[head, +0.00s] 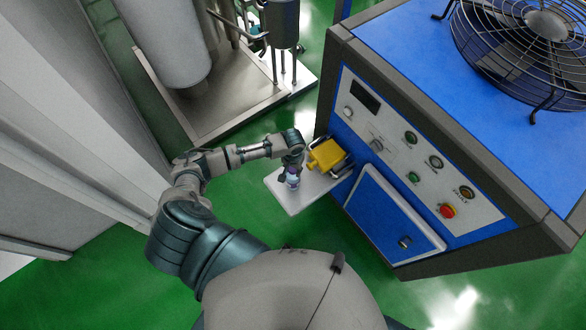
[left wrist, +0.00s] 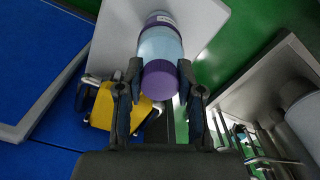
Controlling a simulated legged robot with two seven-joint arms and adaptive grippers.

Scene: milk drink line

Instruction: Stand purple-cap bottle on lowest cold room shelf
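The purple-cap bottle (head: 292,180) is at the left part of a small pale plate that juts from a blue machine. In the left wrist view its purple cap (left wrist: 160,80) faces the camera, with the pale blue body beyond. My left gripper (head: 291,165) is over the bottle from above. Its two fingers (left wrist: 160,75) lean inward and press close on both sides just at the cap and upper body. I cannot tell whether the bottle's base touches the plate. My right gripper is not in view. No cold room shelf can be made out.
The pale plate (head: 290,200) also has a yellow piece (head: 326,154) beside the machine. The blue machine (head: 400,220) with buttons and a fan (head: 530,40) fills the right. A steel tank (head: 170,40) stands at the back. Grey panels (head: 60,110) line the left. Green floor is open in front.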

